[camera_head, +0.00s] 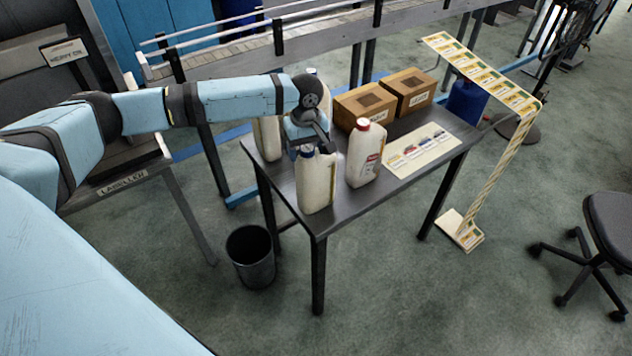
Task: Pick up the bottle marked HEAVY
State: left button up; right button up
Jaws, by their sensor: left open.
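Several pale bottles stand upright on a dark table (340,212). Another pale bottle (267,138) stands behind, partly hidden by my left arm, and one more shows only in part behind my wrist. I cannot read HEAVY on any bottle. My right gripper is not in view.
Two brown boxes (364,104) stand at the back of the table, beside a printed sheet (420,148). A black bin (250,256) is on the floor at the front left. A label-strip stand (497,150) and an office chair (610,230) are to the right.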

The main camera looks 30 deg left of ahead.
pick_arm(q)
jog(key=shift+c, duration=0.5)
grip_shut()
jog(key=shift+r, duration=0.1)
jog(key=shift+r, duration=0.1)
